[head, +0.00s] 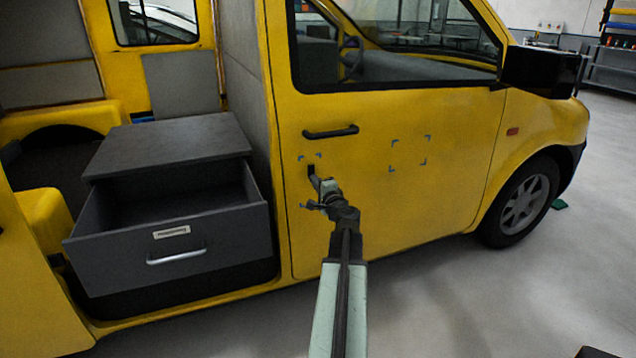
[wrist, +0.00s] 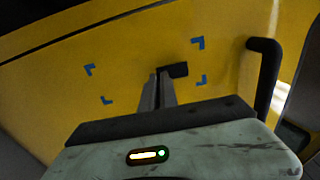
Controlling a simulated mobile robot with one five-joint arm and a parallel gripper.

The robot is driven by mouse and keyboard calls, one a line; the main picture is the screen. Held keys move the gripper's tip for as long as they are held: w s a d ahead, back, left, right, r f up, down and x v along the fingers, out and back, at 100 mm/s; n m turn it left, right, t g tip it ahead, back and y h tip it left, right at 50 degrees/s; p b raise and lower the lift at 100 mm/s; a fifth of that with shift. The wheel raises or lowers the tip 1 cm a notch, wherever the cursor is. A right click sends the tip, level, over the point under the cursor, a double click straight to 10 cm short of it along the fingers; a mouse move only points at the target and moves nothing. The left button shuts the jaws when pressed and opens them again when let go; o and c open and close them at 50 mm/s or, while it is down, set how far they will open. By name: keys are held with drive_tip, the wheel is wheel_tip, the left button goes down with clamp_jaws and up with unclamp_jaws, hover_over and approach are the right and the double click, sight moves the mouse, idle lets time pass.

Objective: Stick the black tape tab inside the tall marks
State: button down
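The black tape tab (wrist: 176,70) is a small dark piece at my fingertips, beside the yellow van door (head: 400,200). My gripper (wrist: 160,78) points at the door, its narrow fingers close together at one end of the tab. In the head view the tab (head: 311,170) shows just above my gripper (head: 318,182). The tall marks (head: 304,158) are blue corners on the door below the handle. In the wrist view, the tall marks (wrist: 197,44) appear turned sideways, and the tab lies within their outline, toward the right pair. Whether the tab touches the door is unclear.
A black door handle (head: 330,132) sticks out above the tall marks; it is also at the right in the wrist view (wrist: 264,80). Wider blue corner marks (head: 410,152) are further right on the door. An open grey drawer (head: 175,245) juts out at the left.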

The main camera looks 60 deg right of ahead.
drive_tip(key=shift+w+d, duration=0.4)
drive_tip(key=shift+w, duration=0.15)
idle(1.2)
drive_tip(key=c, duration=1.6)
unclamp_jaws()
drive_tip(key=shift+o, duration=0.2)
